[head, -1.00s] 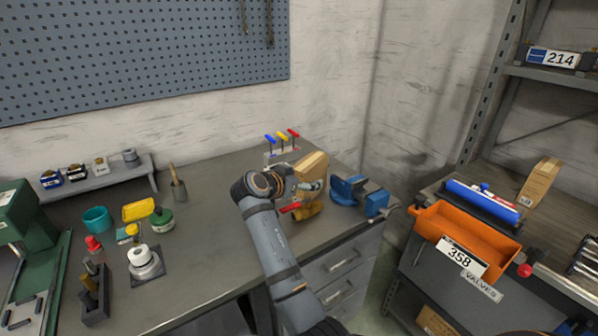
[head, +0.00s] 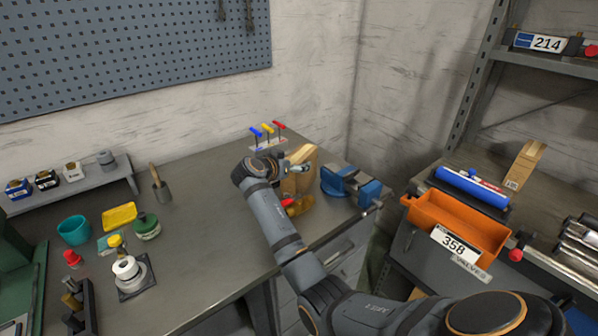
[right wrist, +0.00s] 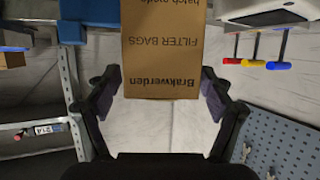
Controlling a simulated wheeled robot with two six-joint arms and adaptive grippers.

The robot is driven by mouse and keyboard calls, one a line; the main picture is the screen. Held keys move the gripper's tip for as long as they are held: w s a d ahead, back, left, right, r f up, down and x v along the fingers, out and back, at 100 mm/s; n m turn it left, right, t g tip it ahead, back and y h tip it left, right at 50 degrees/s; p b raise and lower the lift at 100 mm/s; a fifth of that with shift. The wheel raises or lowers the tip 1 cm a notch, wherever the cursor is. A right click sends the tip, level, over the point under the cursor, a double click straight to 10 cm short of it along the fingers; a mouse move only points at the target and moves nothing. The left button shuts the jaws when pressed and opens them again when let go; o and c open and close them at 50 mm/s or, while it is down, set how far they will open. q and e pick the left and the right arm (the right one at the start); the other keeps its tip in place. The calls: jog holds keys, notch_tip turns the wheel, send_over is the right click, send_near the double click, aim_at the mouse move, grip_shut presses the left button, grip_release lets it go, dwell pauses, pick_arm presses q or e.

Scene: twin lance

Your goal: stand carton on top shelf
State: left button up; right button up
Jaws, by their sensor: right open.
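A brown carton (head: 304,157) stands upright on the workbench, partly hidden behind my right gripper (head: 301,169). In the right wrist view, which is upside down, the carton (right wrist: 162,50) shows its printed face with "Brakwerden" and "FILTER BAGS". My right gripper (right wrist: 161,84) is open there, with one finger on each side of the carton's upper end. Narrow gaps seem to show at both sides; I cannot tell whether either finger touches. The shelf rack's top visible shelf (head: 547,62) is at the upper right, with label 214. My left gripper is not in view.
A blue vise (head: 345,183) stands right beside the carton, and T-handle keys (head: 267,135) stand behind it. An orange bin (head: 455,222) and another small carton (head: 524,165) are on the lower shelf.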

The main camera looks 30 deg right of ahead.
jog(key=x, duration=0.4)
jog(key=shift+w+d+r+p, duration=0.1)
jog(key=shift+w+d+p, duration=0.15)
jog(key=shift+p, duration=0.1)
jog(key=shift+s+a, duration=0.1)
jog(key=shift+s, duration=0.05)
jog(key=shift+r, duration=0.1)
jog(key=shift+c, duration=1.3)
jog(key=c, duration=1.4)
